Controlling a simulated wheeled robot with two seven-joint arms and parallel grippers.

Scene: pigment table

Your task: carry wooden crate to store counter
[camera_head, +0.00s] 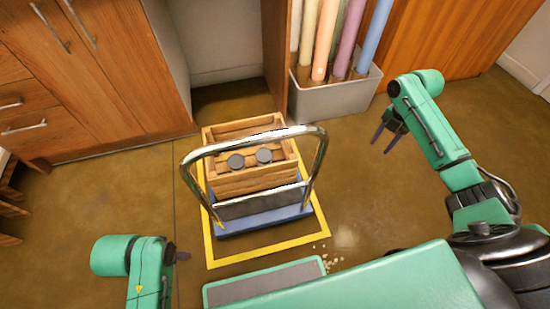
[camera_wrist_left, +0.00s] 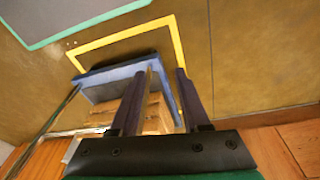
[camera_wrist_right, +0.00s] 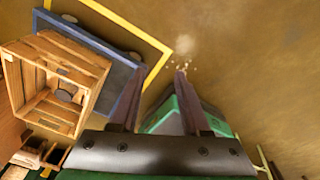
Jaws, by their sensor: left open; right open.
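The wooden crate (camera_head: 250,180) stands upright on a blue platform trolley (camera_head: 265,222) with a bent chrome handle (camera_head: 262,135), inside a yellow floor outline. Two grey round things (camera_head: 250,159) show in the crate. The crate also shows in the right wrist view (camera_wrist_right: 92,62) and, partly hidden behind the fingers, in the left wrist view (camera_wrist_left: 155,118). My left gripper (camera_head: 184,256) is to the left of and nearer than the crate, mostly hidden by its own arm; its fingers are apart and empty (camera_wrist_left: 165,70). My right gripper (camera_head: 382,139) is open and empty, right of the crate, clear of it.
A grey bin (camera_head: 335,97) with several coloured rolls stands behind the trolley to the right. Wooden cabinets (camera_head: 90,80) line the back left, with an open recess beside them. Small pale crumbs (camera_head: 327,260) lie near the yellow line (camera_head: 270,257).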

